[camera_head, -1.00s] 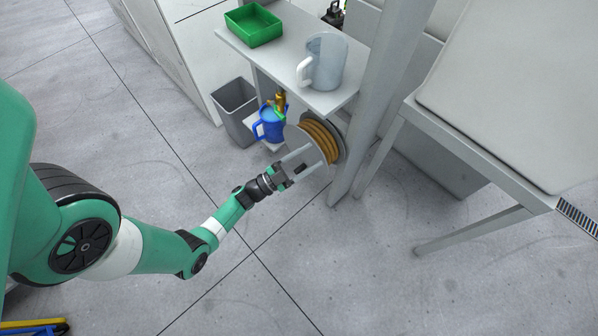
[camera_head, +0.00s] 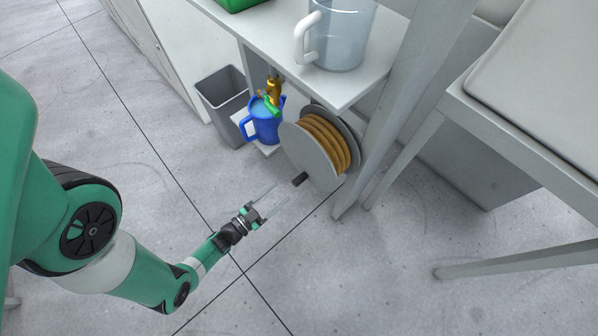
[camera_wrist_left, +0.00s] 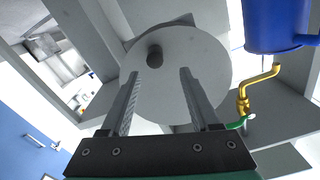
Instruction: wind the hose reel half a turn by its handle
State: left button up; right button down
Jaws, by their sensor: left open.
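The hose reel (camera_head: 312,160) is a grey disc drum wound with an orange-brown hose (camera_head: 327,140), mounted under the shelf. Its short black handle (camera_head: 300,179) sticks out from the lower part of the near disc. In the left wrist view the reel's pale disc (camera_wrist_left: 185,65) fills the middle, with the dark handle (camera_wrist_left: 154,55) on it. My left gripper (camera_head: 276,195) is open and empty, a short way from the handle, to its lower left. In the left wrist view, the handle is beyond the fingertips, between their directions and nearer the left finger. My right gripper is not in view.
A blue jug (camera_head: 264,124) stands on a low ledge under a brass tap (camera_head: 274,88) beside the reel. A clear pitcher (camera_head: 341,36) and a green tray sit on the shelf (camera_head: 345,92) above. A grey bin (camera_head: 224,100) stands left. Floor in front is clear.

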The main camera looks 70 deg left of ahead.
aim_at(294, 185)
pick_arm(q)
jog(key=b+x, duration=0.1)
jog(key=x, duration=0.3)
jog(key=b+x, duration=0.1)
jog(key=x, duration=0.4)
jog(key=shift+w+d+f, duration=0.1)
jog(key=shift+d+f, duration=0.05)
jog(key=shift+d, duration=0.1)
jog(key=shift+w, duration=0.15)
jog(key=shift+d, duration=0.1)
jog(key=shift+c, duration=0.8)
grip_shut()
